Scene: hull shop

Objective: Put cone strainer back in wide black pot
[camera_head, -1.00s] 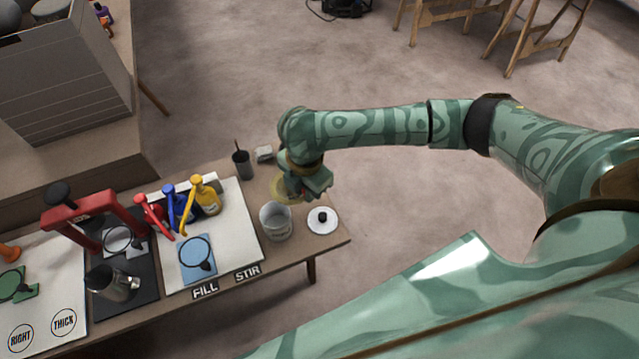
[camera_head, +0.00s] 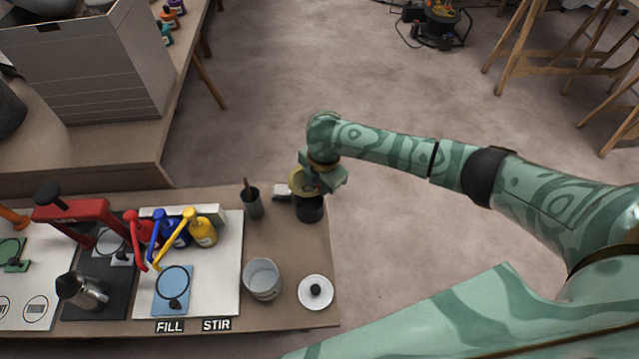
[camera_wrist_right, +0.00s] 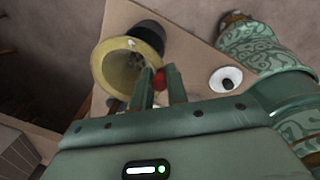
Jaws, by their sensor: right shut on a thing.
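The yellow cone strainer (camera_head: 297,181) hangs from my right gripper (camera_head: 322,182), just above the wide black pot (camera_head: 309,209). In the right wrist view the strainer (camera_wrist_right: 112,68) shows its round yellow rim beside the shut fingers (camera_wrist_right: 160,84), with a red piece between them. It overlaps part of the black pot (camera_wrist_right: 148,32), which stands behind it there. The strainer appears apart from the pot, though its lower part is hidden. My left gripper is not in view.
A dark cup with a stick (camera_head: 252,204) and a small pale block (camera_head: 282,191) stand left of the pot. The table's right edge is close to the pot.

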